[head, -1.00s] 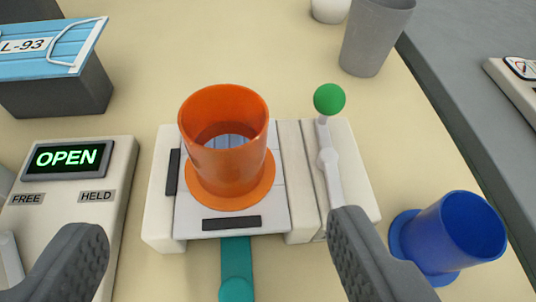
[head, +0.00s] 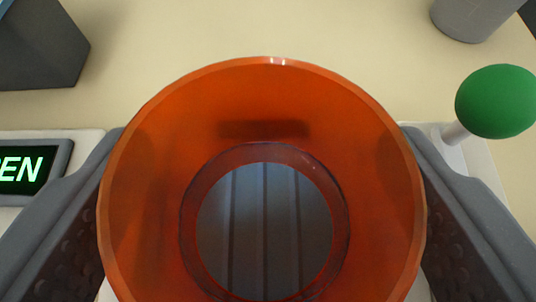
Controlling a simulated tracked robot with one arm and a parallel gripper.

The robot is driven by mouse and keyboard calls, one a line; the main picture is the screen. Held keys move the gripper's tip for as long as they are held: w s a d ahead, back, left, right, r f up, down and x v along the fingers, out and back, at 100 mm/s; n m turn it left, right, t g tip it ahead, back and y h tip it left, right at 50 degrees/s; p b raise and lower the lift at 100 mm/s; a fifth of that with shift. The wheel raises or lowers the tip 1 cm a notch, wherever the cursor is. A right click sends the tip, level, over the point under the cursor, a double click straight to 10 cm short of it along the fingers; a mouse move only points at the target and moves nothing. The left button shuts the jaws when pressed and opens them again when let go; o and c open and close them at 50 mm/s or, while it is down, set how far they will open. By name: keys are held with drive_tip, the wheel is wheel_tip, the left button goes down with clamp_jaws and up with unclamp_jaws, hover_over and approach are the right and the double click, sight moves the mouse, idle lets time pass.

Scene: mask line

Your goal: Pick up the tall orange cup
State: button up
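The tall orange cup (head: 262,100) fills the middle of the head view, seen from above into its open mouth. It stands upright, and a grey slatted surface shows through its bottom. My gripper (head: 262,215) has one finger on each side of the cup, close against its walls. The fingers are spread about as wide as the cup. I cannot tell whether the pads press on it. The cup hides the fingertips and most of the white fixture (head: 470,165) under it.
A lever with a green ball knob (head: 497,101) stands right of the cup, close to my right finger.

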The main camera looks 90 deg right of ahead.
drive_tip(key=shift+x, duration=0.8)
drive_tip(key=shift+r, duration=0.1)
drive_tip(key=c, duration=1.1)
drive_tip(key=shift+r, duration=0.1)
